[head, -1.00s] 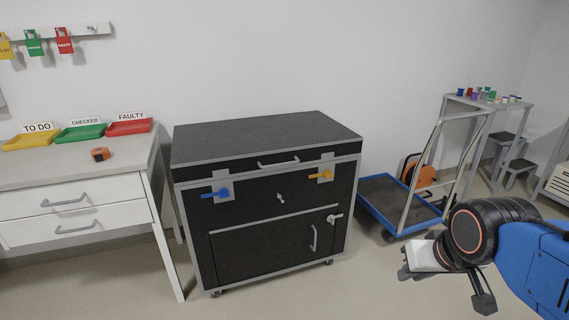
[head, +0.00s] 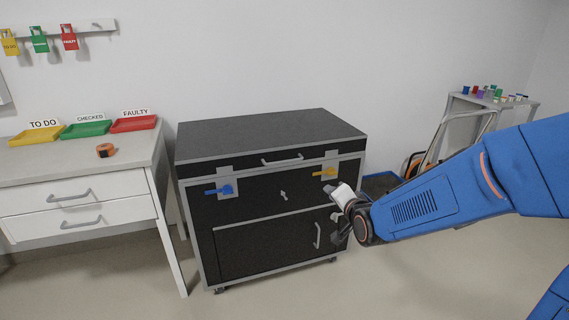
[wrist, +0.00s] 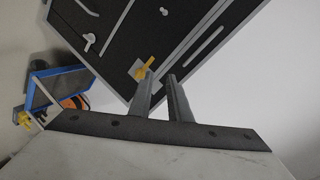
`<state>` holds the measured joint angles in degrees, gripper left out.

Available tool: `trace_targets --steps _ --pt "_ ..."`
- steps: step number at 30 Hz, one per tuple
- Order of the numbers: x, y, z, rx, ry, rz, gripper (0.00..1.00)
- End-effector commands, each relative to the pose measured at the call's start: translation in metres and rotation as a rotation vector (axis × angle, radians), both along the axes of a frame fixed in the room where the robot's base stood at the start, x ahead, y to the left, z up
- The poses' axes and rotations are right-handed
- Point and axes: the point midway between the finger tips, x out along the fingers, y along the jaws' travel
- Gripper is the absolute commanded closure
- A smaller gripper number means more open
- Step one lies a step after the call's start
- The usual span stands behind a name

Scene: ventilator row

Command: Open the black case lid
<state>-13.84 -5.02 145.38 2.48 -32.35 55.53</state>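The black case (head: 260,240) stands on the floor against the wall, and its lid (head: 270,137) is shut. A grey lid handle (head: 282,160) sits on the lid's front. A blue latch (head: 219,190) is at the front left and a yellow latch (head: 325,173) at the front right, both with levers lying sideways. My gripper (head: 333,191) is in front of the case's right side, near the yellow latch. In the wrist view, my gripper (wrist: 161,78) has its two fingers apart with nothing between them, and the yellow latch (wrist: 145,67) shows just beyond the left fingertip.
A white drawer desk (head: 75,180) with coloured trays and an orange tape measure (head: 105,150) stands left of the case. A blue trolley (head: 380,183) and a grey table (head: 490,101) with small items are at the right. Floor in front is clear.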

Motion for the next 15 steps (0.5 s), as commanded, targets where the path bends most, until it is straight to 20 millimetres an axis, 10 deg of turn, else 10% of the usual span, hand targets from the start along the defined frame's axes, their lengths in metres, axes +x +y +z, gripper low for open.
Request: trace_targets --steps 15 --pt "0.046 0.077 -0.025 0.527 -0.259 0.021 0.83"
